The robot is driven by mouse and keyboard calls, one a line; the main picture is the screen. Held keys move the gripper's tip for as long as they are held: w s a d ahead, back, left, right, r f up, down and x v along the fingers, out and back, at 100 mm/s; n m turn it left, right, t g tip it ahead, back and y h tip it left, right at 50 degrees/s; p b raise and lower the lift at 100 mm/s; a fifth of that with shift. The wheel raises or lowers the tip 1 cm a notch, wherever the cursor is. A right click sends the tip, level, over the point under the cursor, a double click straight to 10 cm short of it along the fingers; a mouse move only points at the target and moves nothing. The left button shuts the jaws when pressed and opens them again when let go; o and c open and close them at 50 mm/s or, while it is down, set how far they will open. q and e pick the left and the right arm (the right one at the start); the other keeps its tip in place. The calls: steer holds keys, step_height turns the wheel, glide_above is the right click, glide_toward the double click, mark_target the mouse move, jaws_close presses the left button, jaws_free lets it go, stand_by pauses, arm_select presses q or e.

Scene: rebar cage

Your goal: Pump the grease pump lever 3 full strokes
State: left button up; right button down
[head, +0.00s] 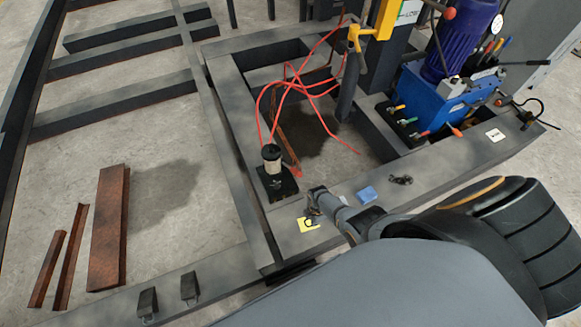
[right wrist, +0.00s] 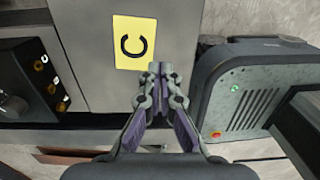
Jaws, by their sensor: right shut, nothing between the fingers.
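The grease pump (head: 277,182) is a small black block with a pale, dark-topped reservoir, standing on the grey steel frame with thin red hoses rising beside it. A black block with brass-coloured fittings (right wrist: 42,80), probably the pump's base, shows at the left edge of the right wrist view. My right gripper (head: 312,200) is shut and empty, to the right of the pump and apart from it. In the right wrist view its fingertips (right wrist: 160,72) meet just below a yellow card. My left gripper is not in view.
A blue hydraulic unit (head: 440,105) with knobbed levers stands at right. Rusty steel pieces (head: 108,230) lie on the floor at left. A vented box (right wrist: 250,90) shows in the wrist view.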

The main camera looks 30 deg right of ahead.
steer(key=shift+s+f, duration=0.45)
steer(key=shift+f, duration=0.05)
stand_by(0.3)
steer(key=shift+s+f+b, duration=0.45)
steer(key=shift+f+b, duration=0.05)
steer(key=shift+s+f, duration=0.5)
steer(key=shift+f, duration=0.05)
steer(key=shift+a+b, duration=0.1)
steer(key=shift+b, duration=0.2)
steer(key=shift+s+f, duration=0.45)
steer(key=shift+f, duration=0.05)
